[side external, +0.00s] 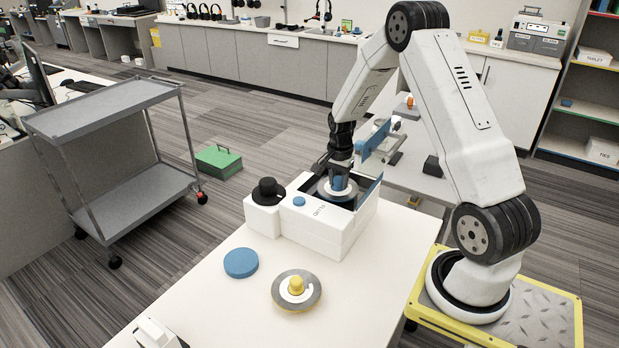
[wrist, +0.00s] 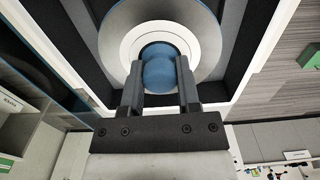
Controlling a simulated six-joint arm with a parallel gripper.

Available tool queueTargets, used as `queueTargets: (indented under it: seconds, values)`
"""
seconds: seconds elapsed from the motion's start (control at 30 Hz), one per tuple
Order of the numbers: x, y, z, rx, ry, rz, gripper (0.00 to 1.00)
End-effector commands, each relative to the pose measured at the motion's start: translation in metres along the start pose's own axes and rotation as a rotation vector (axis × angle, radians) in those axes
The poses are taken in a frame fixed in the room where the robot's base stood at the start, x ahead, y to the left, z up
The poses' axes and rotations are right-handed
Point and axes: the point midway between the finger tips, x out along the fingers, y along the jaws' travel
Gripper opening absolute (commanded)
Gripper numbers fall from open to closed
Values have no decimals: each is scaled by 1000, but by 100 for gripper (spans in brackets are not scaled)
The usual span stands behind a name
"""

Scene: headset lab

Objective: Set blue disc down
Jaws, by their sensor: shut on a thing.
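The disc with the blue knob (side external: 338,184) is at the open well of the white box machine (side external: 335,236). In the wrist view it shows a grey outer ring (wrist: 112,40), a white inner ring (wrist: 205,38) and a round blue knob (wrist: 158,74). My gripper (side external: 339,172) points down over the well. In the wrist view its two fingers (wrist: 160,88) are shut on the blue knob, one on each side. The disc lies within the dark-lined well outline. I cannot tell whether its underside touches the well floor.
A flat plain blue round piece (side external: 241,263) and a grey disc with a yellow knob (side external: 296,290) lie on the white table (side external: 235,318). A black knob (side external: 268,190) stands on the machine's left side. The machine's blue-edged lid (side external: 375,145) stands behind the well.

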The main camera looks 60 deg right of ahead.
Motion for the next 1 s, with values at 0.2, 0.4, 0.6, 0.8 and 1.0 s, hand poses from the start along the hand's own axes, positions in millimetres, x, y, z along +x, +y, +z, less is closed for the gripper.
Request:
queueTargets:
  seconds: [0.2,0.4,0.6,0.8,1.0]
  values:
    - [23,0,0,0,-1,2,0]
    - [32,0,0,0,0,0,0]
    - [32,0,0,0,0,0,0]
    - [35,0,0,0,0,1,44]
    - [35,0,0,0,0,1,76]
